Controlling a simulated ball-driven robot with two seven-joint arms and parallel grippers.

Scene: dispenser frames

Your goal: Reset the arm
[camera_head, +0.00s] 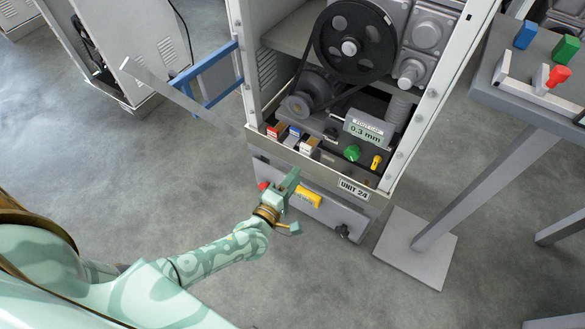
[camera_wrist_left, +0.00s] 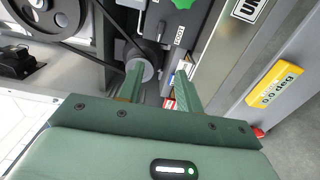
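My left gripper (camera_head: 288,184) is in front of the lower edge of the open machine frame (camera_head: 440,90), near the unit's base panel (camera_head: 340,214). Its two green fingers stand apart in the left wrist view (camera_wrist_left: 160,78), with nothing held between them. My left arm reaches in from the lower left. My right gripper is in neither view.
A green knob (camera_head: 352,153), a yellow knob (camera_head: 376,162) and small boxes (camera_head: 308,144) line the frame's front. A yellow tag (camera_head: 308,197) is on the base panel. At right is a table (camera_head: 530,110) with coloured blocks. The floor (camera_head: 130,170) at left is clear.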

